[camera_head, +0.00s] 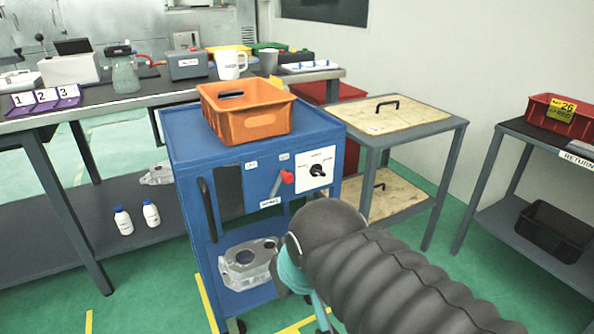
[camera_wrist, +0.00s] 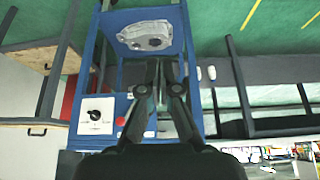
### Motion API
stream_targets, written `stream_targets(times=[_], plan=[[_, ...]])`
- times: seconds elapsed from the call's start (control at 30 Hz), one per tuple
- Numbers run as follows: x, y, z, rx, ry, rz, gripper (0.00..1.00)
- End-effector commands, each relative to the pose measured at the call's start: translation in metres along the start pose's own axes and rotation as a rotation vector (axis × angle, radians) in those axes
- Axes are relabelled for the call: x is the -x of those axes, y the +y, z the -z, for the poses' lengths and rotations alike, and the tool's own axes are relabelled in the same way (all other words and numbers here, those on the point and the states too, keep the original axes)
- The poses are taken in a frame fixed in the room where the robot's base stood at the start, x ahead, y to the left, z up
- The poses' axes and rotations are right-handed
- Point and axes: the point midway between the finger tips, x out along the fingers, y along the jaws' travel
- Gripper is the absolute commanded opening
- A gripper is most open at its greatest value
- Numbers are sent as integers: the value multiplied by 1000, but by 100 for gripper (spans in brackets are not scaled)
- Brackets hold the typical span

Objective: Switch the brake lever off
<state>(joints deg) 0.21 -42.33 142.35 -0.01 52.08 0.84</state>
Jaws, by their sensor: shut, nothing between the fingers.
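The brake lever (camera_head: 287,176) has a red knob and is on the front panel of a blue cart (camera_head: 228,172). It leans up and to the right, towards the right one of two small white labels above it, whose print is too small to read. In the wrist view my gripper (camera_wrist: 160,68) is shut and empty, its fingers together in front of the cart. In the head view my arm hides the fingertips.
A rotary switch (camera_head: 317,170) on a white plate sits right of the lever; it also shows in the wrist view (camera_wrist: 95,115). An orange bin (camera_head: 248,122) stands on the cart, and a metal casting (camera_head: 250,262) lies on its lower shelf. A workbench (camera_head: 110,96) stands behind, left.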

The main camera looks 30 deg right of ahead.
Motion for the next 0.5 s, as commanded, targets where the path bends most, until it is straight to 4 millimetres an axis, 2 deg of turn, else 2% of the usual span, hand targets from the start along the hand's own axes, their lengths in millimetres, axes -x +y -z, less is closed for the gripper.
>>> stream_targets(times=[0.17,0.33,0.5], plan=[[10,9,38,-140,-47,-20,0],[21,27,97,-378,-120,-60,0],[22,51,154,-628,-191,-115,0]])
